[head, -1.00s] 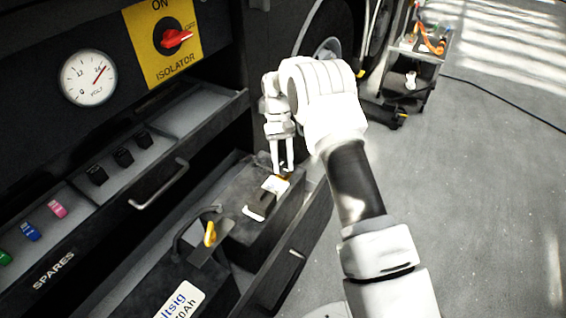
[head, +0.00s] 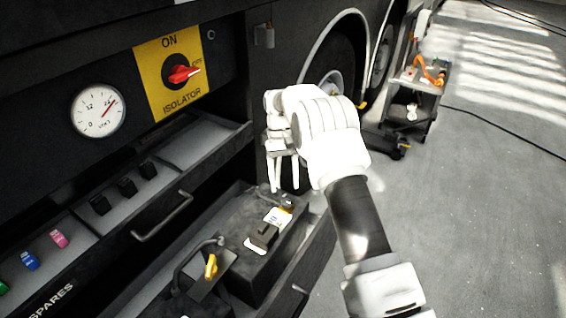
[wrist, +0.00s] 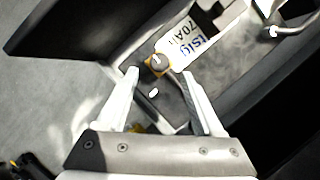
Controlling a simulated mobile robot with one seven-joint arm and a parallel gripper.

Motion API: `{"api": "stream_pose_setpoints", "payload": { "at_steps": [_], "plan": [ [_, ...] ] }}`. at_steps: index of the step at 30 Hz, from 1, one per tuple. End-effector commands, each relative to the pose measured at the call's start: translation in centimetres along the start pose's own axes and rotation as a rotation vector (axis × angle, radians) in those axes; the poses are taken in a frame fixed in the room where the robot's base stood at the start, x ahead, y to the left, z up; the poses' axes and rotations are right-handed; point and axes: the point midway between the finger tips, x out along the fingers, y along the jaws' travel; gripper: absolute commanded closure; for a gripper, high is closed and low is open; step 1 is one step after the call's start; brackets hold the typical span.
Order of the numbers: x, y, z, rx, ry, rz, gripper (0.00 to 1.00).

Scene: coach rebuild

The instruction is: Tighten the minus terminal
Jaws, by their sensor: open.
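A dark battery (head: 238,252) sits in the open lower tray. A small brass-coloured terminal (head: 287,202) is at its far end, next to a white and yellow label (head: 277,216). A yellow lever-like part (head: 211,266) is near the battery's close end. I cannot read a plus or minus mark on either. My gripper (head: 286,188) is open and empty, pointing down just above the far terminal and apart from it. In the wrist view, a yellow part with a round grey head (wrist: 160,63) shows beyond my fingertips (wrist: 160,76), beside a printed label (wrist: 185,46).
A spares drawer (head: 160,214) with fuses stands open at the left. Above it are a round voltmeter (head: 99,110) and a red isolator switch (head: 184,74) on a yellow plate. A wheeled cart (head: 410,100) stands at the back right.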

Motion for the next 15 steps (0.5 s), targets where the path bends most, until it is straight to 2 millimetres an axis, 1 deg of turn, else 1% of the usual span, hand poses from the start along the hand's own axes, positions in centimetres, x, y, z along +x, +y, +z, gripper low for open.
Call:
{"api": "stream_pose_setpoints", "payload": {
  "at_steps": [1, 3, 7, 10, 15],
  "plan": [
    [-1.2, 0.0, -0.1, 0.0, 0.004, 0.0, 0.32],
    [-2.6, 0.0, -0.1, 0.0, 0.003, 0.0, 0.32],
    [-4.7, 0.0, 0.0, 0.0, 0.002, 0.0, 0.32],
    [-5.9, 0.0, 0.0, 0.0, 0.002, 0.0, 0.32],
    [-7.0, 0.0, 0.0, 0.0, 0.001, 0.0, 0.32]
  ]
}}
